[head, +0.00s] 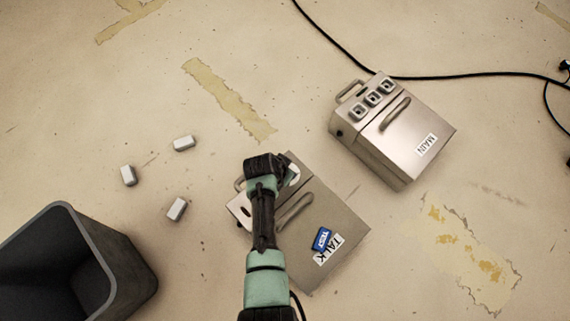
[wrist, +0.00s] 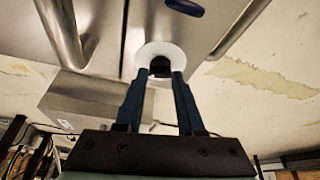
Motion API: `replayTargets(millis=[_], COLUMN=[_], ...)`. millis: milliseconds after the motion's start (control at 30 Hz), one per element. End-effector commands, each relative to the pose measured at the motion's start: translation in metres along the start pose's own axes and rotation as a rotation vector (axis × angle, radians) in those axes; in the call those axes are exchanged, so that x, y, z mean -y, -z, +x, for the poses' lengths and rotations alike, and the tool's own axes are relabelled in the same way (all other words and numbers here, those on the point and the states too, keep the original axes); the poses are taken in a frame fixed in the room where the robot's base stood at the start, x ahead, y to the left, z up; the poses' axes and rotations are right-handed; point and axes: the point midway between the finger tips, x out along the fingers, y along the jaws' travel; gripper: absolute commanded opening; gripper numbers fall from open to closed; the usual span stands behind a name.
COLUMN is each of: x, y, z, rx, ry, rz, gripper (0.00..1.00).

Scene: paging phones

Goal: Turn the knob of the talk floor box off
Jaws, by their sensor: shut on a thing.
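The talk floor box (head: 347,228) is a grey metal case with a TALK label (head: 329,252), near the middle of the head view. A blue TEST tag (head: 322,238) lies over part of that label. My gripper (wrist: 161,76) is shut on the box's small black knob (wrist: 160,64), which sits on a round white plate (wrist: 147,51) in the wrist view. In the head view my gripper (head: 270,170) covers the knob, and only part of the white plate shows. The knob's pointing direction cannot be made out.
The main floor box (head: 395,150), with several switches and a black cable (head: 450,77), stands to the upper right. Three small pale blocks (head: 184,143) lie to the left. A dark open bin (head: 130,247) stands at the lower left. The floor between has worn tape patches.

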Motion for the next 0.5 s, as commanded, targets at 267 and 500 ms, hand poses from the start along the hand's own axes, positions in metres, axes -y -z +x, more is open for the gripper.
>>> replayTargets(millis=[267, 500], x=[-0.0045, -0.0056], y=[0.0004, 0.0006], z=[-0.0022, -0.0007], rx=[0.004, 0.004], ry=[0.095, 0.163], rz=[-0.231, -0.392], gripper=[0.00, 0.00])
